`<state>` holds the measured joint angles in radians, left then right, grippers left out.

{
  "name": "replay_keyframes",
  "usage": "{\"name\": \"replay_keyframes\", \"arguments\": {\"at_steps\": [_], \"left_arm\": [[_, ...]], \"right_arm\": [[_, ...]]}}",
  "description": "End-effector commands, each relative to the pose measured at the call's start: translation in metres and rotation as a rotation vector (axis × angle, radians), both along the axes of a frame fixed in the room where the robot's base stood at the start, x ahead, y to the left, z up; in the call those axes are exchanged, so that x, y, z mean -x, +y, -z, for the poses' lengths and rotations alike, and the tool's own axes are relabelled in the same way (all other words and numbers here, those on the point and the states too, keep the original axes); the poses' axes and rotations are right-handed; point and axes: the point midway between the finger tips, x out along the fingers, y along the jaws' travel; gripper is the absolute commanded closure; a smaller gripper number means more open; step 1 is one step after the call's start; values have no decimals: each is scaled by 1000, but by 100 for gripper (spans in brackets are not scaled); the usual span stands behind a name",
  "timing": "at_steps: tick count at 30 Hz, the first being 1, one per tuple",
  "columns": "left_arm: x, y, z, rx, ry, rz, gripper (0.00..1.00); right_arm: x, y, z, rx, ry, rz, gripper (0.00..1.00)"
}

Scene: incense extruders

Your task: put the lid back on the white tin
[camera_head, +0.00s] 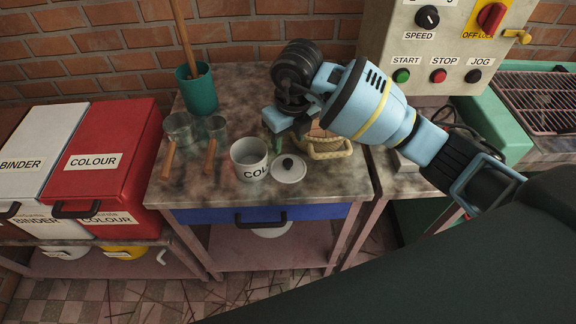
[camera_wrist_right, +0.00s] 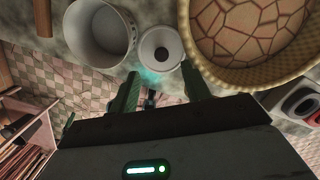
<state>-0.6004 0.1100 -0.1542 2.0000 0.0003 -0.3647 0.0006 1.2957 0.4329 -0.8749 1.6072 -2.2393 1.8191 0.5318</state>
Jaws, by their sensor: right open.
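The white tin (camera_head: 250,158) stands upright and open on the stained worktop, with the letters "COL" showing on its side. It also shows in the right wrist view (camera_wrist_right: 98,38), where I look into its empty-looking inside. Its white lid (camera_head: 290,172) with a black knob lies on the worktop just right of the tin, knob up. In the right wrist view the lid (camera_wrist_right: 150,40) is just beyond my fingertips. My right gripper (camera_head: 277,140) is open and empty, above and behind the lid. Its two green fingers (camera_wrist_right: 160,72) are apart. My left gripper is not in view.
A woven basket (camera_head: 330,151) stands right of the lid, close to my right gripper. Wood-handled scoops (camera_head: 211,148) lie left of the tin, and a green pot (camera_head: 198,92) stands behind. A red bin (camera_head: 115,140) is further left. The worktop's front edge is near the lid.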

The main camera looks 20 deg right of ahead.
Motion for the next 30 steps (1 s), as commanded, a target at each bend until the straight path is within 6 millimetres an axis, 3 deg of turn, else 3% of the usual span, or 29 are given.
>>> {"name": "replay_keyframes", "arguments": {"at_steps": [8,16,26,30], "left_arm": [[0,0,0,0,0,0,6],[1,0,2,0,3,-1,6],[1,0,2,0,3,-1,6],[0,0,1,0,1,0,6]], "right_arm": [[0,1,2,-3,2,-1,52],[-1,2,26,-5,4,-2,52],[-2,2,28,-5,3,-3,52],[-1,1,38,-5,4,-3,52]]}}
